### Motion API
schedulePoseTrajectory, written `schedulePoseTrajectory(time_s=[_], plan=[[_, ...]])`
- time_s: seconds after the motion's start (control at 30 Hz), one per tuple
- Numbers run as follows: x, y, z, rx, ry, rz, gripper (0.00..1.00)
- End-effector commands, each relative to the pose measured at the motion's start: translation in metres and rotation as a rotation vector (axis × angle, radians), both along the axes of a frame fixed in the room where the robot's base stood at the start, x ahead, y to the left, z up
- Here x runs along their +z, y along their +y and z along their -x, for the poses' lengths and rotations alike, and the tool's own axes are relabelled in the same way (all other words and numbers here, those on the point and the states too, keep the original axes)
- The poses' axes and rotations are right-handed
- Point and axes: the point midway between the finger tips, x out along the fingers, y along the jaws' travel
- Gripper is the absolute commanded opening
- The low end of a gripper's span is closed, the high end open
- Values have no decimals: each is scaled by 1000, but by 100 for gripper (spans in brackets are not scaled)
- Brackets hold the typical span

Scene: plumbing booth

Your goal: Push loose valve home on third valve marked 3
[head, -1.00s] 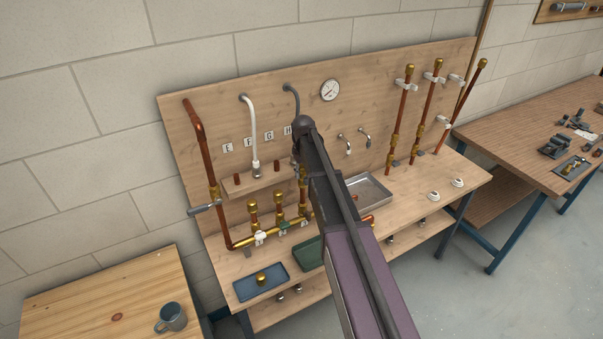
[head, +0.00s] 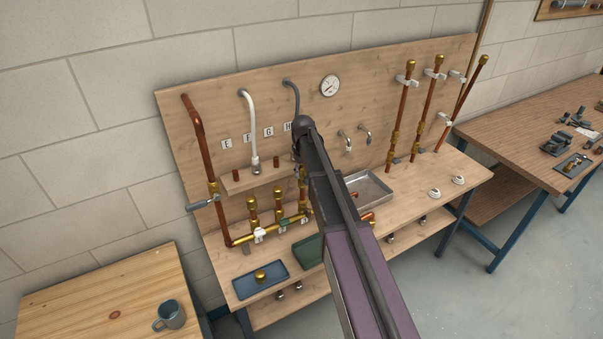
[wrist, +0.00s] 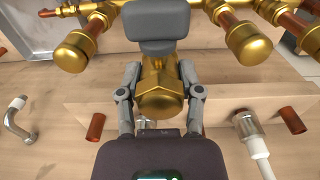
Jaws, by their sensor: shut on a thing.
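A brass valve (wrist: 160,90) stands between my gripper's two grey fingers (wrist: 160,98) in the wrist view. The fingers are shut on its sides. A dark grey block (wrist: 155,25) covers its far end, so I cannot see how it sits on the brass manifold (wrist: 195,4). In the head view, the manifold (head: 245,240) runs along the bench with upright brass-capped valves (head: 252,203). My arm hides the gripper and part of the row there. The mark 3 is not readable.
Capped valves stand close on both sides of the held one, left (wrist: 75,54) and right (wrist: 250,44). A wooden shelf (wrist: 190,105) with copper stubs, a white hose (head: 249,125) and a metal tray (head: 372,190) are nearby. A blue tray (head: 248,287) lies in front.

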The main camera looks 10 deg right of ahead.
Motion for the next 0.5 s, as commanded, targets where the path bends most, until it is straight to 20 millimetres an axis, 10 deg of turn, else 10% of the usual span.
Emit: schedulePoseTrajectory(time_s=[0.5], plan=[[-10, 0, 0, 0, 0, 0, 0]])
